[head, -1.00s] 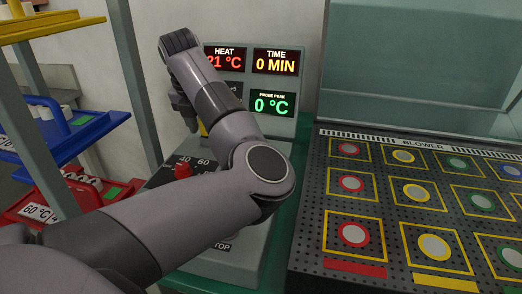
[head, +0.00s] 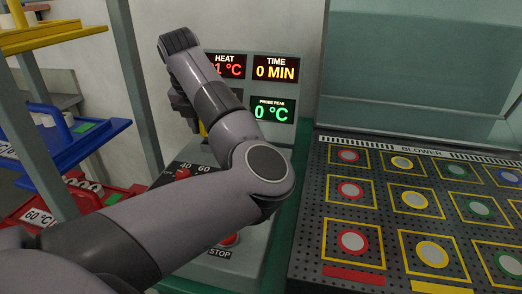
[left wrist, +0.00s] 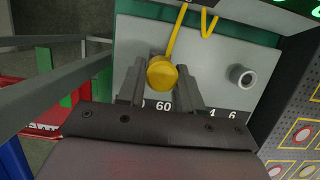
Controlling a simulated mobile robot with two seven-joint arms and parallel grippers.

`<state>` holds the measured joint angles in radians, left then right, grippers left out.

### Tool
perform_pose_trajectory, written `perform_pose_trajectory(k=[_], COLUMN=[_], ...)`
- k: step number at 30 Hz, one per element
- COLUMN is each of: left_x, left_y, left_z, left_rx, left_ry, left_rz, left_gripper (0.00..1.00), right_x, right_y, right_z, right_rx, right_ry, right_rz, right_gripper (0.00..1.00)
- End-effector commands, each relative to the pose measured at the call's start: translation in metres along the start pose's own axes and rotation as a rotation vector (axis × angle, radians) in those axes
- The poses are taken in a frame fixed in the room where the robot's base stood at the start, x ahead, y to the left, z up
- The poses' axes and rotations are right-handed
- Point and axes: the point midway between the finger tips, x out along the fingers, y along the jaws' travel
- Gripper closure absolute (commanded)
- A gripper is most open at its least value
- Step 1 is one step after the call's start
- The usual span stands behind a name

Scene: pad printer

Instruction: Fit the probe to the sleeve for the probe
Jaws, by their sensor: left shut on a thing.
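The yellow probe (left wrist: 162,73) shows in the left wrist view with its rounded end between the two dark fingers of my left gripper (left wrist: 161,80). The gripper is shut on it. A yellow cable (left wrist: 178,32) runs from it up the picture. A short grey round socket with a dark hole (left wrist: 242,76), seemingly the sleeve, stands on the grey panel, right of and apart from the probe. In the head view my left gripper (head: 184,108) is small and partly hidden by my own arm, and the sleeve cannot be made out. My right gripper is not in view.
The grey machine has a display panel (head: 273,88) at its back and a red STOP button (head: 230,240), partly behind my arm. A perforated blower table (head: 395,270) lies at right. Blue (head: 85,145) and red (head: 125,192) trays are on the left rack.

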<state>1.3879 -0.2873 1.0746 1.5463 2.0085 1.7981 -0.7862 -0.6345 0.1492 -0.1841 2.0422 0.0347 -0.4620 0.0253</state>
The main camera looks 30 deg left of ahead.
Motion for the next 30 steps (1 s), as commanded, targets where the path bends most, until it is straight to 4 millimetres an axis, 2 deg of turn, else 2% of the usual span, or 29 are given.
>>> perform_pose_trajectory(k=[24, 30], left_x=[-0.049, -0.051], left_y=[0.000, 0.000], left_z=[0.015, 0.016], left_rx=[0.000, 0.000], left_ry=[-0.001, 0.000], left_rz=[0.001, 0.001], left_gripper=[1.00, 1.00], right_x=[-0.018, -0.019], right_y=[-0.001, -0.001], right_z=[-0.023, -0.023], right_rx=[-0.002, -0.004], right_ry=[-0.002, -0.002], right_rz=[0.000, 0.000], right_gripper=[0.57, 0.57])
